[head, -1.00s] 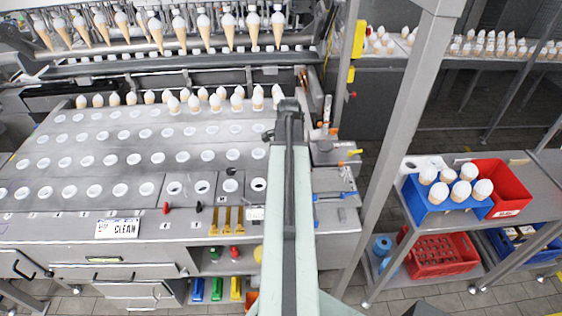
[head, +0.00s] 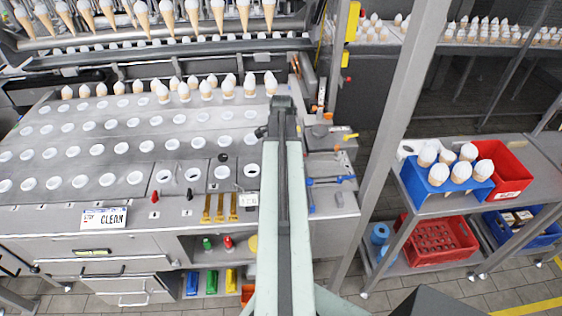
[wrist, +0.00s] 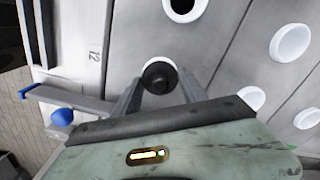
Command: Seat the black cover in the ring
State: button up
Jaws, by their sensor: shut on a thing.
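The round black cover (wrist: 160,77) is between the two fingertips of my gripper (wrist: 159,92) in the wrist view, and the gripper is shut on it. A sliver of white shows behind its upper left edge. A white ring with a dark opening (wrist: 183,8) is at the top edge of that view, apart from the cover. In the head view, rings with dark openings (head: 252,170) are in the front row of the grey deck. The arm hides the held cover there. A small dark disc (head: 223,158) also shows on the deck.
Several white discs (wrist: 291,43) cover the deck around the gripper. A blue-handled tool (wrist: 62,117) lies at the left in the wrist view. A metal post (head: 392,140) stands to the right of the arm. Blue and red bins (head: 503,170) are on the side shelf.

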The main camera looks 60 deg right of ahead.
jog(key=o, duration=0.9)
notch_tip(320, 180, up, 8)
jog(key=p, duration=0.8)
jog(key=shift+f, duration=0.1)
